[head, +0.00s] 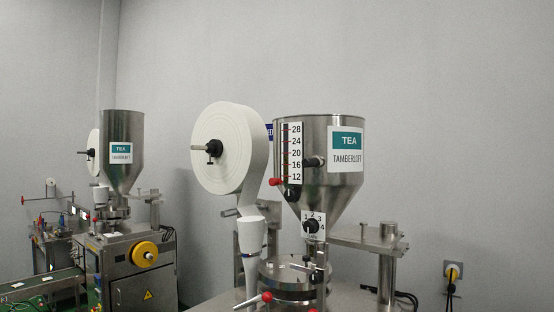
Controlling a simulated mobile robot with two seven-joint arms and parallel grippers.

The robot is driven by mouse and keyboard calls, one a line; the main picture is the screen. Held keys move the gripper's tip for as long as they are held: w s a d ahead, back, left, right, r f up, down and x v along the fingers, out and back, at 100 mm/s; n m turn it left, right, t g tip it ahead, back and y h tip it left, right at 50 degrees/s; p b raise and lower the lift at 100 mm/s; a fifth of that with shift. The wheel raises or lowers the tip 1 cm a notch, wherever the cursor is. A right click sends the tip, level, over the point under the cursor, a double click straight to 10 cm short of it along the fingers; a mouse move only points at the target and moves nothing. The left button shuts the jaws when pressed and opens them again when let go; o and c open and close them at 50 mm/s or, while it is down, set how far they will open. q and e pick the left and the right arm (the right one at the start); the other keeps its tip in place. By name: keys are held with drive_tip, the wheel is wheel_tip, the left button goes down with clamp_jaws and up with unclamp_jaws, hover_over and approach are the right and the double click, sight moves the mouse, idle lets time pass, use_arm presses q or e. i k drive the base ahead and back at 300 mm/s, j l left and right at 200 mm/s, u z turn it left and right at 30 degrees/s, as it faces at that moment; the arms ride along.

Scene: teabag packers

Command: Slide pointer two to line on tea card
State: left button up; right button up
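The near packer has a steel hopper (345,191) with a white scale (295,150) marked 28 down to 12. A black knob (313,162) sticks out just right of the scale, near the 16 mark. A red-tipped piece (275,182) is at the scale's lower left, and a black knob (292,194) is just below 12. Which of these is pointer two I cannot tell. A label reading TEA TAMBERLOFT (346,149) is on the hopper; no separate tea card can be made out. Neither gripper is in view.
A numbered dial (311,226) sits under the hopper. A large paper roll (242,150) stands left of it, above a white funnel (251,236). A red-ended lever (267,297) is low in front. A second packer (123,150) stands far left. A wall plug (452,271) is at right.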

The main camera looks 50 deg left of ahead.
sight(274, 181)
drive_tip(key=u, duration=1.45)
